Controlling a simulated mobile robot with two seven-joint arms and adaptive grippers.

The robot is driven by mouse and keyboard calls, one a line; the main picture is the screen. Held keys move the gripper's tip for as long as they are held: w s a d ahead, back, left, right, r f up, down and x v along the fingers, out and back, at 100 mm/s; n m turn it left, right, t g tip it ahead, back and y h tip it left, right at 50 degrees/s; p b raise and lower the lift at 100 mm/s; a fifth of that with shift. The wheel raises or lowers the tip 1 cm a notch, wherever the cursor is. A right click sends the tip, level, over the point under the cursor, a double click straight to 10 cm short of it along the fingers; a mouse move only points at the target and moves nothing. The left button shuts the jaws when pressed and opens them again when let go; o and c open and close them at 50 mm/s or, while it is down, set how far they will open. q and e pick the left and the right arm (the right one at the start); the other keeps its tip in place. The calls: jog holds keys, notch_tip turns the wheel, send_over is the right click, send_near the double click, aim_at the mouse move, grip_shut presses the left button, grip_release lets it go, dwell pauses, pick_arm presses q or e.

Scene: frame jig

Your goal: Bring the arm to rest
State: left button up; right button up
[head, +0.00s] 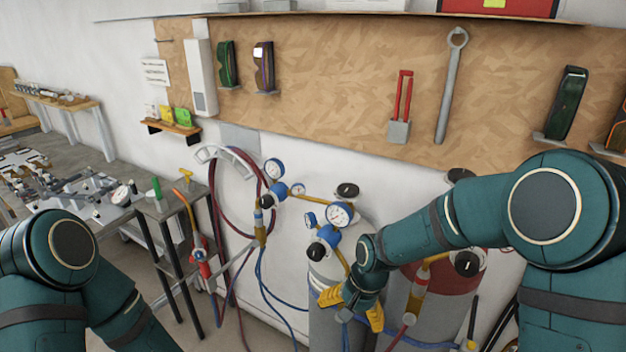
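My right arm (440,228) comes in from the right and bends down to the lower middle. My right gripper (353,308) has yellow fingertips set apart, so it looks open. It is in front of the grey gas cylinder (322,335); whether it touches the cylinder cannot be told. No held object can be made out between its fingers. My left arm (70,262) shows at the lower left, bent downward. Its gripper is outside the picture.
Gauges (340,214) and hoses (222,200) crowd the space near my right gripper. A second cylinder with a red top (455,283) stands to the right. A workbench (75,160) is at left. Tools hang on the board (330,90) behind.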

jog(key=s+f+n+b, duration=0.1)
jog(key=s+f+b, duration=0.1)
jog(key=s+f, duration=0.5)
jog(key=s+f+n+t+y+b, duration=0.1)
jog(key=s+f+n, duration=0.1)
jog(key=s+f, duration=0.5)
notch_tip(320, 180, down, 7)
jog(key=shift+s+a+r+t+y+b, duration=0.15)
jog(key=shift+s+a+t+y+b, duration=0.05)
jog(key=shift+a+t+y+b, duration=0.15)
